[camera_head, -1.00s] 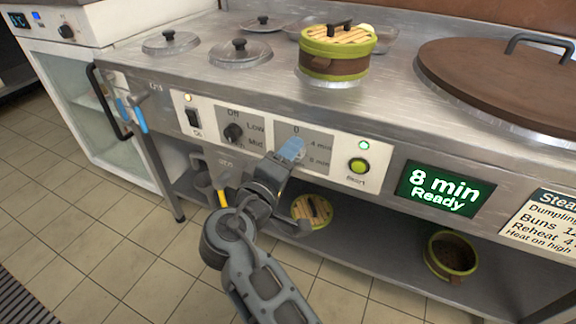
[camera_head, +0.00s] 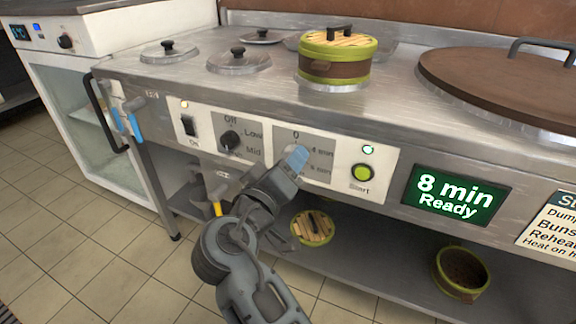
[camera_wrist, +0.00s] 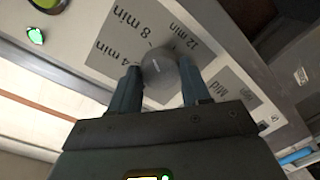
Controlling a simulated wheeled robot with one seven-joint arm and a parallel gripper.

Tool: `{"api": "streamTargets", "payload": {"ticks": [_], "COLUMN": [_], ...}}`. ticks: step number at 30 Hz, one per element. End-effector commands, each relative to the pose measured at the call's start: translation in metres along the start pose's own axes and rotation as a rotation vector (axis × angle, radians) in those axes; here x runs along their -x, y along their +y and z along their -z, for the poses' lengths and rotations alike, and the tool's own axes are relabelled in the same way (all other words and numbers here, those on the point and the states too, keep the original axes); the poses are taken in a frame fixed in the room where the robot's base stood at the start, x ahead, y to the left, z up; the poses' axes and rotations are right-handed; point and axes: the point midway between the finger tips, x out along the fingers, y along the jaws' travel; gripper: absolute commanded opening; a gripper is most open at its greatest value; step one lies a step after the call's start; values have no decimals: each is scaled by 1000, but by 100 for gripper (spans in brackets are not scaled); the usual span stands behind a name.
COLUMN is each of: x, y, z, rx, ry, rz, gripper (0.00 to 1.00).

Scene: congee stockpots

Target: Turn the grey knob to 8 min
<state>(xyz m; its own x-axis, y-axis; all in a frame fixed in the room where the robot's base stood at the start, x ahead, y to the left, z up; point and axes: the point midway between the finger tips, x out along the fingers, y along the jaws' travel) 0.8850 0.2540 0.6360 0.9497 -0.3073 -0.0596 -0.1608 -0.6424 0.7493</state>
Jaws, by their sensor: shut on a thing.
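The grey knob (camera_wrist: 160,68) is a round dial on a grey plate printed 4 min, 8 min and 12 min. My gripper (camera_wrist: 159,70) is shut on it, one finger on each side, in the wrist view. A faint light mark shows on the knob's face, but I cannot tell surely which label it points to. In the head view my gripper (camera_head: 297,157) covers the knob at the timer plate (camera_head: 318,144). The green display (camera_head: 455,193) right of the panel reads "8 min Ready".
Left of the timer is a black Off/Low/Mid knob (camera_head: 229,140) and a black switch (camera_head: 189,125). A green start button (camera_head: 362,173) sits to the right, below a lit green lamp (camera_head: 368,150). A steamer basket (camera_head: 336,62) stands on the counter above.

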Motion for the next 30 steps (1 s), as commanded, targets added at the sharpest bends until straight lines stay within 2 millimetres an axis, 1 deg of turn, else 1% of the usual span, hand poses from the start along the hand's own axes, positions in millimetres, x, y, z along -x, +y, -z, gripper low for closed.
{"api": "streamTargets", "payload": {"ticks": [1,7,8,15,22,24,26,30], "x": [0,0,0,0,0,3,8,30], "y": [-1,-1,-1,-1,0,0,0,1], "z": [-2,-2,-2,-1,0,0,0,1], "rx": [1,2,2,2,1,2,2,2], "ry": [-5,-5,-5,-3,-1,-1,0,0], "rz": [2,2,2,1,1,1,2,4], "gripper": [16,16,49,72,72,72,72,72]}}
